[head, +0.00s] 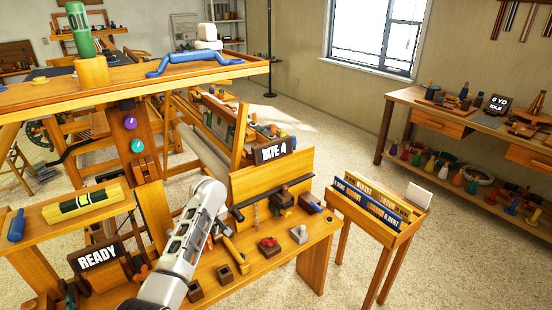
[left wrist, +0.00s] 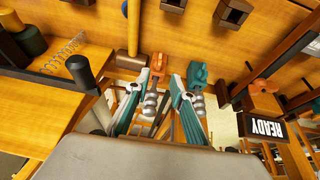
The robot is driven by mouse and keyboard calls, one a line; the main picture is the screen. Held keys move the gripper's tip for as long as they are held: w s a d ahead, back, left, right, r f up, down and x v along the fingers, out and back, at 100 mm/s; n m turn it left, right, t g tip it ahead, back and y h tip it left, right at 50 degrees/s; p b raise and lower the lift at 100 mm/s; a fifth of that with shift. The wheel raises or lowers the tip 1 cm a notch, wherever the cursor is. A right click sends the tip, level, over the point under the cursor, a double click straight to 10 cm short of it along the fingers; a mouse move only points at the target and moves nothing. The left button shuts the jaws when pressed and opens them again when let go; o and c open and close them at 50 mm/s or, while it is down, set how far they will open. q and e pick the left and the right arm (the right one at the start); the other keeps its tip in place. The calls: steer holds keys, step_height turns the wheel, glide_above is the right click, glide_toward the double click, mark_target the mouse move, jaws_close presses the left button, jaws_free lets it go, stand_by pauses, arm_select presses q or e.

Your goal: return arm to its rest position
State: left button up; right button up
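My left arm (head: 190,240), white and grey, reaches in over the front workbench in the head view. The fingers of its gripper do not show clearly there. In the left wrist view the left gripper (left wrist: 161,82) has two teal and grey fingers standing apart, and I see nothing held between them. My right gripper is not in view.
The bench holds brown blocks (head: 225,272), a yellow-handled tool (head: 235,252) and a red block (head: 269,246). A READY sign (head: 98,257) stands left of the arm. A card-filled stand (head: 396,238) is at right. Carpet (head: 310,130) is open behind.

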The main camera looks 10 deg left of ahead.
arm_select(q)
steer(key=s+f+m+t+y, duration=0.3)
steer(key=s+m, duration=0.5)
steer(key=s, duration=0.8)
steer(key=s+d+r+m+t+h, duration=0.1)
steer(key=s+d+r+m, duration=0.1)
steer(key=s+r+m, duration=0.45)
steer(key=s+d+r+m+h, duration=0.1)
steer(key=s+d+m, duration=0.15)
steer(key=s, duration=0.75)
steer(key=d+f+n+t+h, duration=0.3)
steer(key=d+f+h, duration=0.3)
steer(key=d+f, duration=0.7)
step_height(320, 180, down, 3)
steer(key=shift+w+r, duration=0.1)
steer(key=shift+w, duration=0.25)
